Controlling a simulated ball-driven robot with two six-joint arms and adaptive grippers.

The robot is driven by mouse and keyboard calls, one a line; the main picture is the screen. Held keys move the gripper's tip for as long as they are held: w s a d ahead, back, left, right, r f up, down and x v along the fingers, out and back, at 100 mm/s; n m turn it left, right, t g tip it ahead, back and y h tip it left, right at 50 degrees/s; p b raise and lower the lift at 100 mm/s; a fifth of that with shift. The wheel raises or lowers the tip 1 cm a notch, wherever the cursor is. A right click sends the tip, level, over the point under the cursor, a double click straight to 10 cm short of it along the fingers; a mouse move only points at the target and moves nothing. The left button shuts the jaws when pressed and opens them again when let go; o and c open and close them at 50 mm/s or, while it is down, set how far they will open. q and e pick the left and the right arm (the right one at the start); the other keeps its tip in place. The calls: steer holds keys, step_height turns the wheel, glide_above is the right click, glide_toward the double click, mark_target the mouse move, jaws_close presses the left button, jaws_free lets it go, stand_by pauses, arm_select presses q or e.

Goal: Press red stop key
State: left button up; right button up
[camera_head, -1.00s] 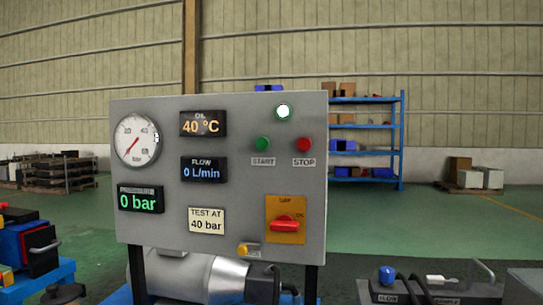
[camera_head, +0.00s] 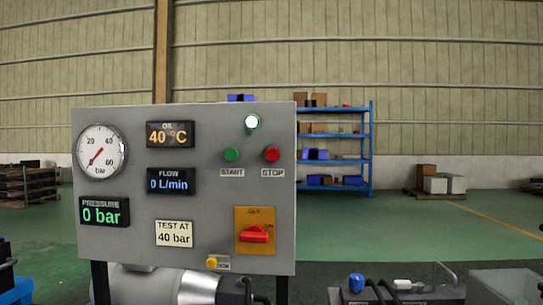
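The red stop key (camera_head: 271,154) is a round button on the upper right of a grey control panel (camera_head: 120,250), above a label reading STOP. A green start key (camera_head: 231,155) sits just left of it. A white lamp (camera_head: 251,121) above them is lit. The panel's displays read 0 bar, 0 L/min and 40 °C, and the gauge (camera_head: 100,151) needle points low. A red rotary switch (camera_head: 253,234) on a yellow plate is at the lower right. Neither of my grippers shows in the head view.
A silver motor (camera_head: 195,287) stands under the panel. To the lower right is a dark unit with a blue knob (camera_head: 356,282) and hoses. A blue shelf (camera_head: 370,150) and pallets stand far behind. Green floor between is open.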

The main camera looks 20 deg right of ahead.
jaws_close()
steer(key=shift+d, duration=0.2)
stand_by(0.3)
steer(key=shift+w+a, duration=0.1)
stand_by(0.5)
